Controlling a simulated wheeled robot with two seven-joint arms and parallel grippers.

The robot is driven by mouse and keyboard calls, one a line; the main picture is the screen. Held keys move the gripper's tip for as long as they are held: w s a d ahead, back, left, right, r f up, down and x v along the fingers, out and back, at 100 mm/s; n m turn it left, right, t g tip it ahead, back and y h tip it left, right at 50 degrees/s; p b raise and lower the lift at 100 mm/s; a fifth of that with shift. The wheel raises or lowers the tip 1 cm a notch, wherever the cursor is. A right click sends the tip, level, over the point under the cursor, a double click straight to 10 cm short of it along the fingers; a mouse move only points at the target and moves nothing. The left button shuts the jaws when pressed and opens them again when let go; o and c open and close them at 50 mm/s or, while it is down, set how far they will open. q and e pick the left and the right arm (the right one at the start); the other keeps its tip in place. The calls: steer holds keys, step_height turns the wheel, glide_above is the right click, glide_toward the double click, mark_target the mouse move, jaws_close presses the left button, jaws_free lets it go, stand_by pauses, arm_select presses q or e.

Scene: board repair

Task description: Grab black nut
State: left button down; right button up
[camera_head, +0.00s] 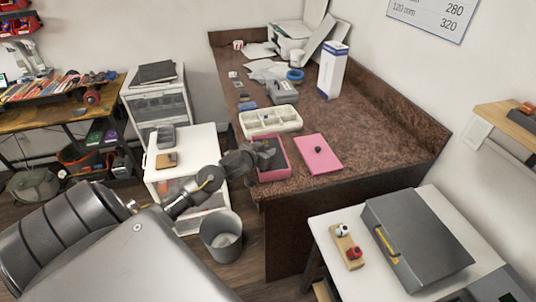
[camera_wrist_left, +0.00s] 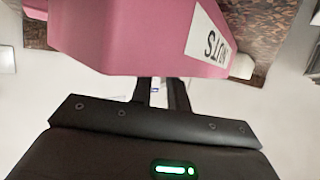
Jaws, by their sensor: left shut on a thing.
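A pink open box (camera_head: 272,175) stands at the near left end of the brown counter. In the left wrist view its pink wall (camera_wrist_left: 130,35) fills the top, with an upside-down white NUTS label (camera_wrist_left: 209,41). My left gripper (camera_head: 264,152) reaches over the box's rim. In the left wrist view its two dark fingers (camera_wrist_left: 161,90) run behind the pink wall, so their tips are hidden. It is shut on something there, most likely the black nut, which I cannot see. My right gripper is not in view.
A white compartment tray (camera_head: 270,121) stands just behind the box. The brown counter (camera_head: 375,135) is clear to the right. A grey bin (camera_head: 221,238) stands on the floor below.

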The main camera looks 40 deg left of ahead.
arm_select(q)
steer(key=shift+r, duration=0.95)
steer(key=s+a+r+p, duration=0.1)
steer(key=s+a+r, duration=0.3)
steer(key=s+r, duration=0.5)
steer(key=s, duration=0.4)
steer(key=shift+s+a+r, duration=0.15)
steer(key=shift+a+r, duration=0.05)
steer(key=shift+r, duration=0.15)
